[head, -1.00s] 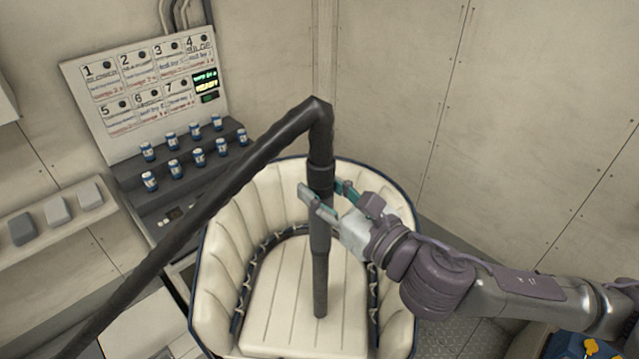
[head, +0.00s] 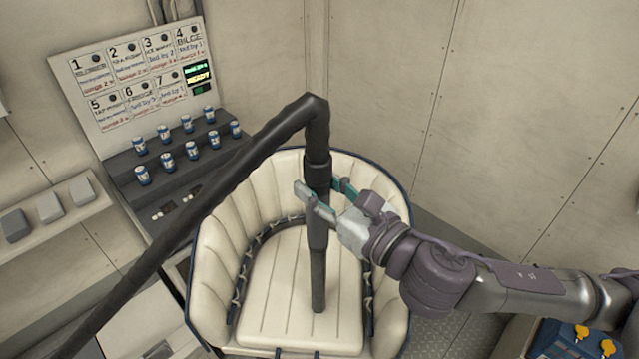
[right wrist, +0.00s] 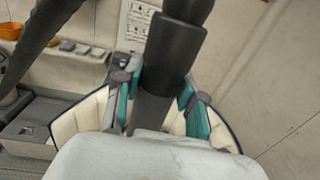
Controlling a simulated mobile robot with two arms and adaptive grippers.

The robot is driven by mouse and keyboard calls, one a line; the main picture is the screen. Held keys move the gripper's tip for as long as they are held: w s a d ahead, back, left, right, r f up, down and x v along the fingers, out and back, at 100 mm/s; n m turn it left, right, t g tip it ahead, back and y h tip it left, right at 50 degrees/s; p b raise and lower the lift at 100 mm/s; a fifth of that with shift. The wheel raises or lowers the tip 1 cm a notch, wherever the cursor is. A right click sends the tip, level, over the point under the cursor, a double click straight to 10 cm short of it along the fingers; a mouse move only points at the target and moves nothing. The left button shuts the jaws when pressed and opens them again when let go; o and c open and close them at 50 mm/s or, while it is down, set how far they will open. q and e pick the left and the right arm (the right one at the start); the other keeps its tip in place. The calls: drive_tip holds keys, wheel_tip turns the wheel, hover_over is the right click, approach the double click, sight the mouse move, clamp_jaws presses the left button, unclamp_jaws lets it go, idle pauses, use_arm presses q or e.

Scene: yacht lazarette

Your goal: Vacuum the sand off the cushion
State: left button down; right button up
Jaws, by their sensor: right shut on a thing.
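My right gripper (head: 330,203) is shut on the dark vacuum wand (head: 318,235), gripping it below its collar. The wand stands nearly upright over the cream seat cushion (head: 275,290). Its lower end overlaps the cushion in the head view; I cannot tell whether it touches. The black hose (head: 200,205) bends at the top and runs down to the lower left. No sand can be made out on the cushion. In the right wrist view, both teal finger pads (right wrist: 195,115) flank the wand (right wrist: 155,105). My left gripper is not in view.
The padded seat back (head: 215,250) curves around the cushion. A numbered panel (head: 130,75) with several blue-and-white cylinders (head: 165,160) stands at the back left. A shelf (head: 75,225) with grey blocks is at the left. A blue box (head: 560,342) is at the lower right.

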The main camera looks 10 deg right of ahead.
drive_tip(key=shift+a+r, duration=0.1)
drive_tip(key=shift+a, duration=0.05)
idle(0.3)
drive_tip(key=w+a+p, duration=0.2)
drive_tip(key=a, duration=0.1)
drive_tip(key=shift+a+r, duration=0.1)
drive_tip(key=shift+a, duration=0.1)
idle(0.5)
idle(0.5)
idle(0.5)
wheel_tip(320, 180, up, 8)
idle(0.7)
drive_tip(key=shift+f, duration=0.2)
